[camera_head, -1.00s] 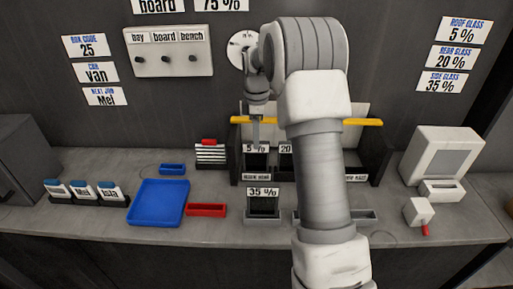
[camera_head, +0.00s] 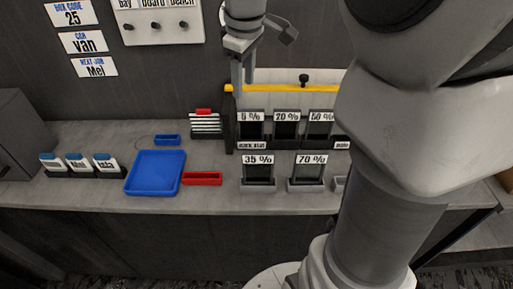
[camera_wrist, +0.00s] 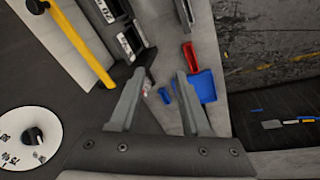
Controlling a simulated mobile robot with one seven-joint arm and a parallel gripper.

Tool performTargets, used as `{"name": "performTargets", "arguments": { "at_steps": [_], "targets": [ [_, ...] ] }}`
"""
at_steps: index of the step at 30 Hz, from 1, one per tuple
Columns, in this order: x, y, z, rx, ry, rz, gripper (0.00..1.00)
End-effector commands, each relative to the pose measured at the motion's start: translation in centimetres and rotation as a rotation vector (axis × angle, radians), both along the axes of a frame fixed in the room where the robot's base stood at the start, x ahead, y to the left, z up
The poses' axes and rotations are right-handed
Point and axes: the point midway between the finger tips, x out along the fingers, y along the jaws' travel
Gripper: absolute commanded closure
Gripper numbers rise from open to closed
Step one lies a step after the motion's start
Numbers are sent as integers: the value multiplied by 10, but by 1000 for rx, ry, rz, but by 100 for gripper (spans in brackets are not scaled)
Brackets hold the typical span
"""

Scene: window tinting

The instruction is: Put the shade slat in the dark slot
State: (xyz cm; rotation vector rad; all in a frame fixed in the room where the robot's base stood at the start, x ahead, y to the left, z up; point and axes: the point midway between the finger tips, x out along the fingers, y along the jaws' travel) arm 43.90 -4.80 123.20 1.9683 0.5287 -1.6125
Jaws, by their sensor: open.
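My gripper (camera_head: 243,80) is open and hangs above the left end of the rack in the head view. Its two fingers (camera_wrist: 160,85) stand apart in the wrist view with nothing between them. Slats with 35 % (camera_head: 258,174) and 70 % (camera_head: 308,174) labels stand in holders in front. A small label, seemingly "dark slot" (camera_head: 252,145), is below the 5 % place. I cannot tell which slat is the shade slat.
A yellow bar (camera_head: 285,88) runs along the rack's top. My arm hides the bench's right side.

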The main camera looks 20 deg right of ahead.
Motion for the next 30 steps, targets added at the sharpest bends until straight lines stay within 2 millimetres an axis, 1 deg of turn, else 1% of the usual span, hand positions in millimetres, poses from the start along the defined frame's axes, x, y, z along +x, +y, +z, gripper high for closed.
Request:
{"name": "performTargets", "arguments": {
  "at_steps": [1, 4, 7, 12, 15, 18, 21, 24, 30],
  "targets": [
    [-18, 6, 7, 9, -28, -46, 53],
    [-50, 16, 14, 36, -76, -146, 53],
    [-82, 26, 16, 70, -123, -243, 53],
    [-133, 38, 8, 140, -200, -405, 53],
    [-158, 43, 0, 184, -236, -491, 53],
    [-176, 45, -9, 221, -263, -559, 53],
    [-187, 47, -15, 247, -280, -602, 53],
    [-192, 48, -19, 260, -285, -624, 53],
    [-193, 48, -20, 264, -283, -628, 53]
  ]
}}
